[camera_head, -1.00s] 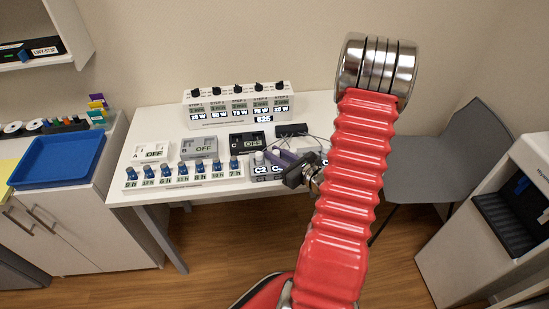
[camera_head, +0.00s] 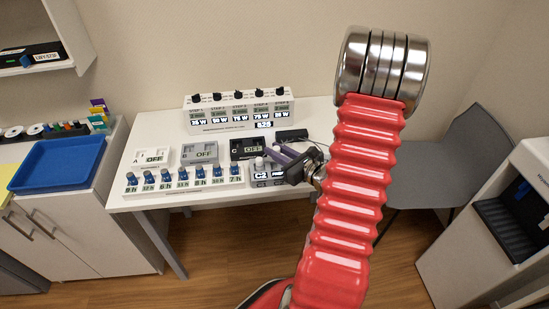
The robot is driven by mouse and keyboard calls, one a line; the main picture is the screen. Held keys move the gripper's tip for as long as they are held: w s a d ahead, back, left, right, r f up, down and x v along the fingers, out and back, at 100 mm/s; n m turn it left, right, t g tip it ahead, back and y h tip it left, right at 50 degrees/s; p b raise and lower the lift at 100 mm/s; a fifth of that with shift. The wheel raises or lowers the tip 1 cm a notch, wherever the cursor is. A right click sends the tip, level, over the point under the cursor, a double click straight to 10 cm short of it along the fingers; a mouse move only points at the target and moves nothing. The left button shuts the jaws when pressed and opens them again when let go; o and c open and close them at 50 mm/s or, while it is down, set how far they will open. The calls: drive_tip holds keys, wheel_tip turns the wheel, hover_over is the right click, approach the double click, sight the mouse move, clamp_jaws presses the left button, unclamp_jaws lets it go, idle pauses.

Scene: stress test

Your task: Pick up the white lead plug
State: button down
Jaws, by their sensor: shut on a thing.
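My gripper (camera_head: 275,149) has purple fingers on a dark body. It is over the right part of the table, just above the grey block (camera_head: 261,176) labelled C2. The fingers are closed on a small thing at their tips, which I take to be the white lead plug. The plug is too small and too covered by the fingers to make out clearly. A white knob-like piece (camera_head: 259,162) shows on top of the C2 block, left of the fingers.
A row of blue-knobbed units (camera_head: 183,180) lines the table front. A blue tray (camera_head: 57,165) sits on the left cabinet, a grey chair (camera_head: 440,160) at right.

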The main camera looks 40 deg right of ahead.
sight(275, 148)
drive_tip(key=shift+r, duration=2.95)
drive_tip(key=shift+a, duration=0.1)
